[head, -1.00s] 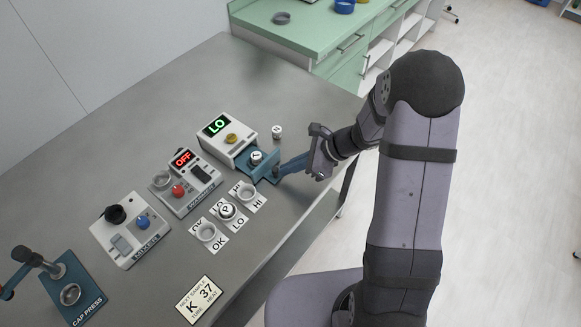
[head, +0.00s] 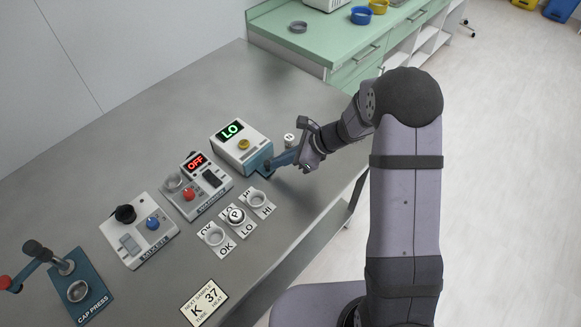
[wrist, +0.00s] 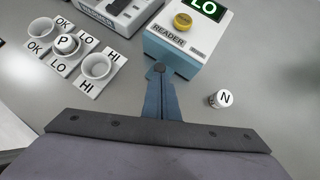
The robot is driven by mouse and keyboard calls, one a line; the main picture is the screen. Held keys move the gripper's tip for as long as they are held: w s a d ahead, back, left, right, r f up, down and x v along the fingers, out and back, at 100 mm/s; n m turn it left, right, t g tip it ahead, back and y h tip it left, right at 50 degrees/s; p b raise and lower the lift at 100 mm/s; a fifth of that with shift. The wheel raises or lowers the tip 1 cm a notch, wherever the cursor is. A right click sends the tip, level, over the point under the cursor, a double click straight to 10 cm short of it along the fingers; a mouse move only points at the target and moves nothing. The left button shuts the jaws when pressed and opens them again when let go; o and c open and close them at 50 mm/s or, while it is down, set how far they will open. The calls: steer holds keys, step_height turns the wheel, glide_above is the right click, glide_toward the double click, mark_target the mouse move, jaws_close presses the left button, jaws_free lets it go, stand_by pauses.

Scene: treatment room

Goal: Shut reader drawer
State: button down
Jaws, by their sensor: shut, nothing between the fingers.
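The white reader (head: 231,147) shows green "LO" and has a yellow button on top; it also shows in the wrist view (wrist: 190,40). Its blue drawer front (head: 262,156) lies close against the housing, and no open tray shows. In the wrist view the drawer front (wrist: 178,60) is a blue band under the reader's face. My gripper (head: 270,166) is shut and empty, its blue fingers pointing at the drawer front. In the wrist view the fingertips (wrist: 158,68) meet the lower left of this front or are very near it. The drawer's inside is hidden.
A vial marked N (head: 290,138) stands right of the reader. The warmer (head: 195,187) with red "OFF" is at its left. In front are OK, LO and HI cups, with a vial marked P (head: 237,215) in the LO one. The mixer (head: 139,230) and cap press (head: 78,289) are further left.

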steer(key=shift+s+d, duration=0.1)
steer(key=shift+d, duration=0.4)
steer(key=d, duration=0.1)
steer(key=s+d, duration=0.1)
steer(key=d, duration=0.1)
steer(key=shift+r, duration=0.2)
steer(key=b+v, duration=0.1)
steer(key=v, duration=0.8)
steer(key=shift+d+r, duration=0.15)
steer(key=shift+r, duration=0.15)
steer(key=shift+s, duration=0.1)
